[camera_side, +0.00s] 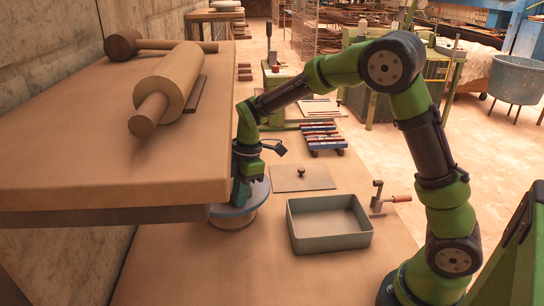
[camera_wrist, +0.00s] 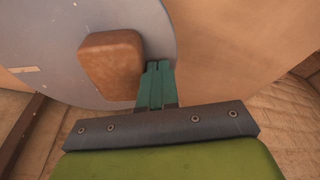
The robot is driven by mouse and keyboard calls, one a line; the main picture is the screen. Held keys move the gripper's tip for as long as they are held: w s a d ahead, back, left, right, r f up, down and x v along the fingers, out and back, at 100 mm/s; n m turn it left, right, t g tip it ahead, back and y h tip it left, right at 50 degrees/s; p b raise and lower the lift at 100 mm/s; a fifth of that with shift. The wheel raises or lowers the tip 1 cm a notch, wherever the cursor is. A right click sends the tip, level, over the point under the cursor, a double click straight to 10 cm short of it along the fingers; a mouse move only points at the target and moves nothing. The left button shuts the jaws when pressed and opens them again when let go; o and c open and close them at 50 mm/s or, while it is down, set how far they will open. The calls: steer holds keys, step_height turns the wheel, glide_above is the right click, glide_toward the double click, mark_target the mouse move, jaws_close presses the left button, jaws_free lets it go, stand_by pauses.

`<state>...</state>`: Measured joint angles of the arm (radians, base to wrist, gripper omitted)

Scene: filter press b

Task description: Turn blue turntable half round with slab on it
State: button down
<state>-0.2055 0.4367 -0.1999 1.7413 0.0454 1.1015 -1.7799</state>
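The blue-grey turntable (camera_side: 262,190) sits low at the edge of the raised wooden bench, which hides part of it in the side view. In the wrist view its round disc (camera_wrist: 40,40) fills the upper left, with a pale mark near its left. The reddish-brown slab (camera_wrist: 110,64) lies on the disc, off its middle; I cannot make it out in the side view. My gripper (camera_side: 243,192) points down over the turntable. In the wrist view its green fingers (camera_wrist: 158,68) are together, with nothing between them. They are just right of the slab, near the disc's rim; contact is unclear.
The raised bench (camera_side: 90,150) with a rolling pin (camera_side: 170,80) and a mallet (camera_side: 123,45) stands close on the left. A grey tray (camera_side: 330,242), a flat plate with a knob (camera_side: 318,178) and a crank handle (camera_side: 385,198) lie to the right.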

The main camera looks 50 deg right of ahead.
mark_target(258, 194)
steer(key=shift+s+d, duration=0.25)
steer(key=shift+d, duration=0.2)
steer(key=shift+s+d, duration=0.2)
steer(key=shift+d, duration=0.55)
steer(key=shift+d, duration=0.2)
steer(key=shift+d, duration=0.75)
steer(key=shift+d, duration=0.2)
steer(key=shift+w+d, duration=0.1)
steer(key=shift+d, duration=0.8)
